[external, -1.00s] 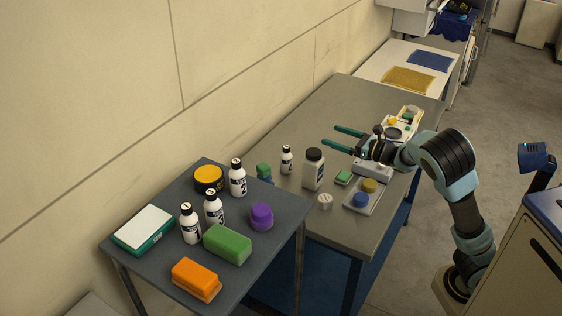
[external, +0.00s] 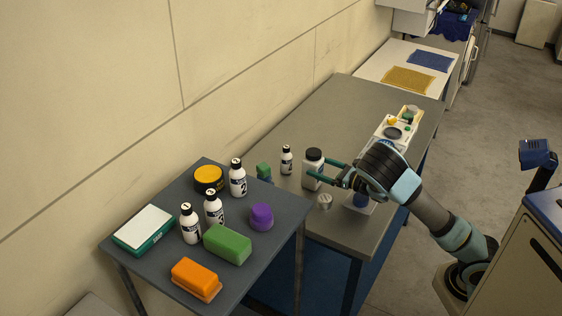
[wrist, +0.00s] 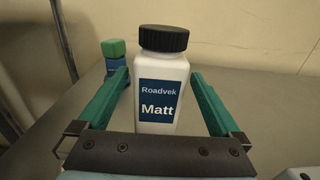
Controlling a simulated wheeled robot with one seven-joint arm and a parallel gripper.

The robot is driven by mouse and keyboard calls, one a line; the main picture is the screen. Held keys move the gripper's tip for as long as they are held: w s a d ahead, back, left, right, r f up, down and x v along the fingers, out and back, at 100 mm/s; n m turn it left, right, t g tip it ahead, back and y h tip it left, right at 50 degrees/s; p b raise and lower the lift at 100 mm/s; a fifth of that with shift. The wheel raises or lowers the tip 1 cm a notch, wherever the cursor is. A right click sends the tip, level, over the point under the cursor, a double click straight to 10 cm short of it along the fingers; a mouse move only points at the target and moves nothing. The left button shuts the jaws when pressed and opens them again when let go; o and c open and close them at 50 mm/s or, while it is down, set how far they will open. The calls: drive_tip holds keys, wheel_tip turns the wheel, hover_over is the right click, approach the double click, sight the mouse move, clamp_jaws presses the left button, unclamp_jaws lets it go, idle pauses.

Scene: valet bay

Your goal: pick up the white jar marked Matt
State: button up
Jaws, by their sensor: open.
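The white jar marked Matt (wrist: 162,80) stands upright with a black lid and a blue label reading "Roadvek Matt" in the wrist view. In the external view the jar (external: 312,168) stands on the grey table. My gripper (external: 316,170) is open at the jar, with its green fingers level with the jar's body. In the wrist view my gripper (wrist: 160,85) has one finger to each side of the jar, with a gap showing at both sides. The jar's lower end is hidden by the gripper's palm.
A green-topped block (wrist: 114,54) stands behind the jar to the left. A small white bottle (external: 286,160) and a grey knob-like item (external: 324,202) are near the jar. A darker table (external: 150,265) at left holds bottles, sponges and tins. The grey table (external: 335,105) is clear towards the back.

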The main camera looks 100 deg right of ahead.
sight(305, 163)
drive_tip(key=shift+f+p+x, duration=0.1)
drive_tip(key=shift+p+x, duration=0.45)
drive_tip(key=shift+x, duration=0.95)
drive_tip(key=shift+f+p+x, duration=0.15)
drive_tip(key=shift+p+x, duration=0.4)
drive_tip(key=shift+x, duration=1)
drive_tip(key=shift+c, duration=0.2)
clamp_jaws()
